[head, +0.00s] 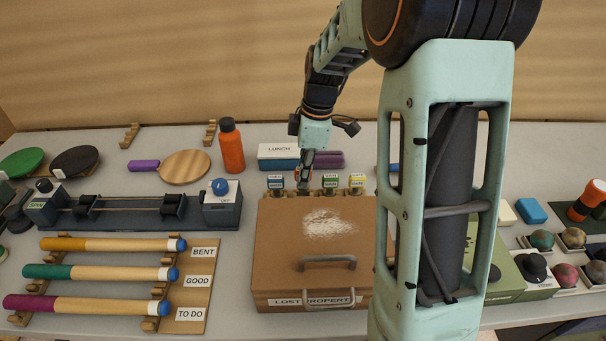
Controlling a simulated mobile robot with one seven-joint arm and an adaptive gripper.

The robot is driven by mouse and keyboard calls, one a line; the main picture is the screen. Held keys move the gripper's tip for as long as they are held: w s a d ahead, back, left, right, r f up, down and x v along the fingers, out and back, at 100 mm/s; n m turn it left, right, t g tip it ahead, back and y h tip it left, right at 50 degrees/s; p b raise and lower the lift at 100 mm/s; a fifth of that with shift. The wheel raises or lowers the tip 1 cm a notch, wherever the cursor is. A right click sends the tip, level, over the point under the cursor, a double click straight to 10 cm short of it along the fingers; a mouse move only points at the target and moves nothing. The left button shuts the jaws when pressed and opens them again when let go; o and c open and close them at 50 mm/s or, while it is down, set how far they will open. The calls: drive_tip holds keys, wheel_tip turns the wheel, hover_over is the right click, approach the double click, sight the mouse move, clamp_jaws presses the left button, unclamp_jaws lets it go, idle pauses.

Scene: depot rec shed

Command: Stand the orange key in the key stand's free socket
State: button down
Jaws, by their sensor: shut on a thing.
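The key stand (316,194) is a low wooden rack behind the brown box, and the box hides its lower part. Keys with a blue tag (276,182), a green tag (331,180) and a yellow tag (357,181) stand upright in it. My gripper (304,184) points down at the gap between the blue-tagged and green-tagged keys. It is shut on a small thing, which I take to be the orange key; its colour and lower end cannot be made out. I cannot tell whether it touches the stand.
The brown lost property box (275,250) stands directly in front of the stand. A lunch box (278,157) and a purple case (329,159) lie behind. An orange bottle (231,148) and a spinning rig (130,216) are left. My arm blocks the view at right.

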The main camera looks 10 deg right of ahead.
drive_tip(key=shift+f+b, duration=0.85)
drive_tip(key=shift+f, duration=0.3)
idle(0.6)
drive_tip(key=c, duration=1.9)
unclamp_jaws()
drive_tip(key=shift+r, duration=0.1)
drive_tip(key=shift+r+p, duration=3.15)
drive_tip(key=shift+r, duration=1.3)
